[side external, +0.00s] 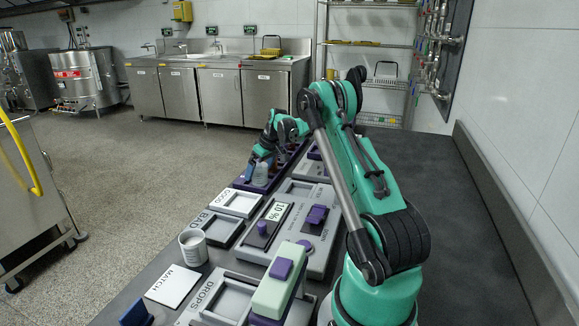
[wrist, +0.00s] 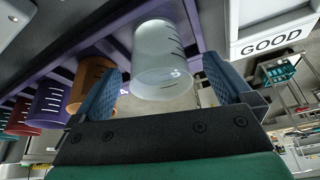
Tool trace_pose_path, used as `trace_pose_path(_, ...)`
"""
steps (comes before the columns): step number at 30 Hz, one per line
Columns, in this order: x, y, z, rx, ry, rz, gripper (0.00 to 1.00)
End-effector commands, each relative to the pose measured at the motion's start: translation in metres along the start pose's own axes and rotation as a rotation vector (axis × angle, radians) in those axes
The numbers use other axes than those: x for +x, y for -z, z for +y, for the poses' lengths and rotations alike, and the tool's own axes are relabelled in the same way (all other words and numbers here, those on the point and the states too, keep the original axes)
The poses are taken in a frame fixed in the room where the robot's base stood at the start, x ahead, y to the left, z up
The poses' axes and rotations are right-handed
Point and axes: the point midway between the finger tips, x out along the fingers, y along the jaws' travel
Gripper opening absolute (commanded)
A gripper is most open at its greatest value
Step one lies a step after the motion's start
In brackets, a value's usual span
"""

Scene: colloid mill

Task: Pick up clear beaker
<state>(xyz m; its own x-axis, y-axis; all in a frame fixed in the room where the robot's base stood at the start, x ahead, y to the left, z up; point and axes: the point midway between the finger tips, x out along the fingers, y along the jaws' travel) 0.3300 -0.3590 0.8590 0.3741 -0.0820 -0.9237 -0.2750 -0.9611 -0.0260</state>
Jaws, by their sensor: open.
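The clear beaker (wrist: 162,55), a translucent cup with dark graduation marks, stands in a purple rack in the wrist view. My gripper (wrist: 163,72) is open, with one blue ridged finger on either side of the beaker's near end. A gap shows between the beaker and the right finger; at the left finger I cannot tell if they touch. In the side external view the beaker (side external: 261,172) is small and pale at the rack, beside my gripper's end, and partly hidden by my arm.
Orange (wrist: 92,80), purple (wrist: 50,100) and red (wrist: 22,118) beakers stand in a row left of the clear one. A white GOOD tray (wrist: 268,40) is on the right. In the side external view a white cup (side external: 193,248) stands on the bench near the BAD tray (side external: 212,228).

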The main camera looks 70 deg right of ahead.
Motion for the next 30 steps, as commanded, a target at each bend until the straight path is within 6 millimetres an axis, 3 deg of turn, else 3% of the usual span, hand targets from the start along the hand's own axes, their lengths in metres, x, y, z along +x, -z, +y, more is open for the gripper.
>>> trace_pose_path(10,0.0063,0.0,-0.0006,0.0,0.0,0.0,0.99)
trace_pose_path(18,0.006,0.0001,-0.0006,0.0,0.0,0.0,0.23)
trace_pose_path(20,0.006,0.0001,-0.0006,0.0,0.0,0.0,0.08)
trace_pose_path(30,0.0015,0.002,-0.0006,0.0,0.0,0.001,0.08)
